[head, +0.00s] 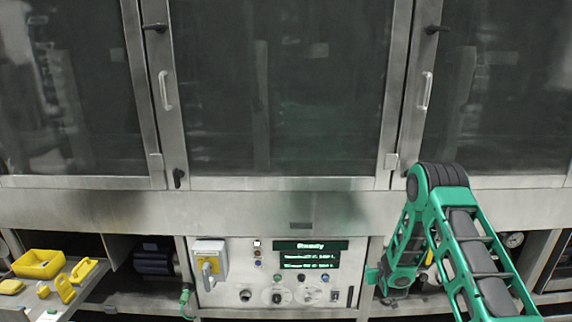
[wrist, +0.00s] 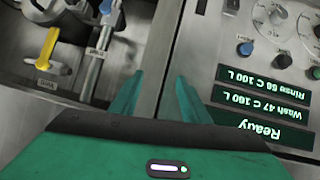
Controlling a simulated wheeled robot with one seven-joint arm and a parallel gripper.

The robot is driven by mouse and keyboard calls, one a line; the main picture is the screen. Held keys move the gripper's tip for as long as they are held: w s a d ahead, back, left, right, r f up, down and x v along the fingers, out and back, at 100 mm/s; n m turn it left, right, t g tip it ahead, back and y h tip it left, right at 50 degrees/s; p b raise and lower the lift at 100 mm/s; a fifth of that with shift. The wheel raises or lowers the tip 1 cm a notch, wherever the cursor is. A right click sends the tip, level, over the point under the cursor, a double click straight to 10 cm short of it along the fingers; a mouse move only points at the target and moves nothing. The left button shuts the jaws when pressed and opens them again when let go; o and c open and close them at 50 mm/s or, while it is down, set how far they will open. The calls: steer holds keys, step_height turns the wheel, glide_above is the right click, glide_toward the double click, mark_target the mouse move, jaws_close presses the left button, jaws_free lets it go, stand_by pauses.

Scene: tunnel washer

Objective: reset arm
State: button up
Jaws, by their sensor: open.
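My arm is green with black joints and is folded at the right of the head view, elbow up, in front of the washer (head: 255,207). My gripper (wrist: 158,98) shows its two green fingers in the wrist view, spread apart with nothing between them. A steel post of the washer front is seen behind the gap. The control panel (head: 228,291) is left of my forearm in the head view and at the right of the wrist view. Its display (head: 308,246) reads "Ready".
A bay with a yellow-handled valve (wrist: 47,50) and a blue-handled valve (wrist: 94,65) lies beside the panel in the wrist view. A yellow bin (head: 40,264) and several yellow items lie on a shelf at the lower left. The glass doors (head: 280,85) above are shut.

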steer(key=s+d+r+g, duration=0.1)
steer(key=s+d+r, duration=0.1)
steer(key=r, duration=0.3)
steer(key=s+d+r+m+g+h, duration=0.1)
steer(key=s+d+r, duration=0.1)
steer(key=d+r, duration=0.15)
steer(key=s+d+r+g, duration=0.1)
steer(key=s+d+r, duration=0.1)
steer(key=r, duration=0.3)
steer(key=s+d+r+m+g, duration=0.2)
steer(key=s+d+r+g, duration=0.2)
steer(key=s+r, duration=1.05)
steer(key=s+a+r+m+g+y, duration=0.1)
steer(key=s+a+r, duration=0.1)
steer(key=s, duration=1)
steer(key=s+a+r+m+g+y, duration=0.1)
steer(key=s+a+r+g, duration=0.1)
steer(key=s, duration=1.1)
steer(key=s+a+r+m+g, duration=0.1)
steer(key=s+a+r, duration=0.2)
steer(key=s, duration=0.9)
steer(key=shift+s+r+m+g+y, duration=0.2)
steer(key=shift+r+m+g+y, duration=0.1)
steer(key=shift+y, duration=0.1)
steer(key=shift+w+f, duration=0.3)
steer(key=shift+w, duration=0.35)
